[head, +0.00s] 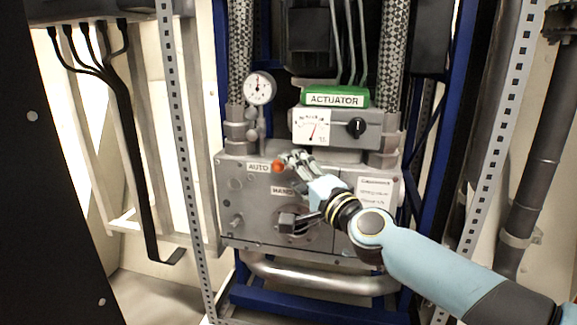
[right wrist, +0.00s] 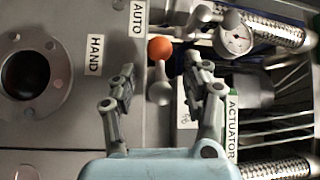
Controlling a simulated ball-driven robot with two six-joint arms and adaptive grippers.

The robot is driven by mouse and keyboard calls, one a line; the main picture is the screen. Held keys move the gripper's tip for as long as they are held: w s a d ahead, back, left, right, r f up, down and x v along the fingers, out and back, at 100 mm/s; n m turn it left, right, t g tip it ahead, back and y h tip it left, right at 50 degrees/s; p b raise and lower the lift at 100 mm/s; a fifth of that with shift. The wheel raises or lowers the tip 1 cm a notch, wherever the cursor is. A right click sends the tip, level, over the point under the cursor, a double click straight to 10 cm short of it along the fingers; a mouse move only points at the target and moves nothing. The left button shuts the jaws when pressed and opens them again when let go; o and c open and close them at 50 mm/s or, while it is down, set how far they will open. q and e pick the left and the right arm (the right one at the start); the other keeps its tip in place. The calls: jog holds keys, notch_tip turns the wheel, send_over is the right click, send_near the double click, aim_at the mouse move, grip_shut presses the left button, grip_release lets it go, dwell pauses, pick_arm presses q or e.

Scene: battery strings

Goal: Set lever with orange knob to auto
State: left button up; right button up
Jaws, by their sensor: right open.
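The orange knob (head: 278,166) shows just right of the AUTO label (head: 258,166) and above the HAND label (head: 281,190) on the grey panel. In the right wrist view the orange knob (right wrist: 160,49) sits on a short grey lever (right wrist: 160,90), close to the AUTO label (right wrist: 138,18); the HAND label (right wrist: 95,55) is farther left. My right gripper (head: 291,159) is open, with its fingers close to the knob in the head view. In the right wrist view the knob lies ahead between the spread fingers of my right gripper (right wrist: 160,75), not clasped. My left gripper is out of view.
A green ACTUATOR label (head: 336,100) tops the box with a meter and a black dial (head: 355,127). A round gauge (head: 259,87) stands above the panel at left. Braided hoses (head: 239,55) and blue frame posts flank the unit.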

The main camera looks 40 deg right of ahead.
jog(key=shift+w+d+r, duration=0.1)
jog(key=shift+w, duration=1.25)
